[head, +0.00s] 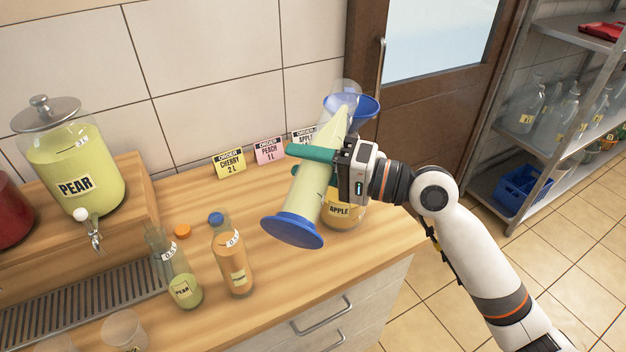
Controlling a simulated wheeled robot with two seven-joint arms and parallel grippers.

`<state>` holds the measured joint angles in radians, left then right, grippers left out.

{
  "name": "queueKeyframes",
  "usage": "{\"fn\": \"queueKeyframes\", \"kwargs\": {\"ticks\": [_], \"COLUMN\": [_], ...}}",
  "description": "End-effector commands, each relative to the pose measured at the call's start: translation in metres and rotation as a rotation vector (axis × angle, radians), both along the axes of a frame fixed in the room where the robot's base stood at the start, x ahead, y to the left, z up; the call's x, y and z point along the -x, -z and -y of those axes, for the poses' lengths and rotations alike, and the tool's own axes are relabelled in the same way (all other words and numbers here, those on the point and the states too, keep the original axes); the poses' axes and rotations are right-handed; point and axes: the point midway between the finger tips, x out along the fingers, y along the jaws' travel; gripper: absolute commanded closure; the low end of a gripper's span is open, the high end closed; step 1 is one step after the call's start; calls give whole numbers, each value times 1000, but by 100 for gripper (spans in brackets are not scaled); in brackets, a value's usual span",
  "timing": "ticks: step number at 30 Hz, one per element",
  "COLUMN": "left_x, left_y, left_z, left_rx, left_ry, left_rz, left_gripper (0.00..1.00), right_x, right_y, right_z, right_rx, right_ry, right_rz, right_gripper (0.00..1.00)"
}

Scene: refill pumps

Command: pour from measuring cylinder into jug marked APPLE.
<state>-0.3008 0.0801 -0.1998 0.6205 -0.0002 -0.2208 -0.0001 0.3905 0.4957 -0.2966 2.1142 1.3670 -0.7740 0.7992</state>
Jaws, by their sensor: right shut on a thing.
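My right gripper (345,165) is shut on the measuring cylinder (311,190), a clear tube with a blue foot and pale yellow-green liquid inside. The cylinder is tilted, its foot low at the left and its upper end up and to the right. Its top is close to a blue funnel (366,104). The jug marked APPLE (340,210) stands on the counter behind the cylinder and my gripper, which hide much of it. I cannot tell whether liquid is flowing. My left gripper is out of view.
A PEAR dispenser (75,165) with a tap stands on a wooden step at the left. A PEAR bottle (181,275) and an orange bottle (232,258) stand in front. Order cards (229,163) line the wall. Bare counter lies around the cylinder's foot.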

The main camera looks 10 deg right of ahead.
Motion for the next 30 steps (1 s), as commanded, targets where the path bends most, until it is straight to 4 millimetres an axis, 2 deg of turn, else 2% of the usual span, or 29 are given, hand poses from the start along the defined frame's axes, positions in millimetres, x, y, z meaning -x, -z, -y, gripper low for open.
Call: {"fn": "queueKeyframes", "kwargs": {"ticks": [9, 19, 30], "left_x": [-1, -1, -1], "left_y": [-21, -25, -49], "left_z": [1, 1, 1], "left_rx": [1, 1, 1], "left_ry": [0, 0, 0], "left_rz": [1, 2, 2], "left_gripper": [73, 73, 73], "right_x": [1, 1, 1], "right_y": [-14, -15, -29], "right_z": [0, 0, 0], "right_rx": [-30, -42, -76], "right_ry": [0, -1, -1], "right_rz": [-49, -70, -128], "right_gripper": [91, 91, 91]}}
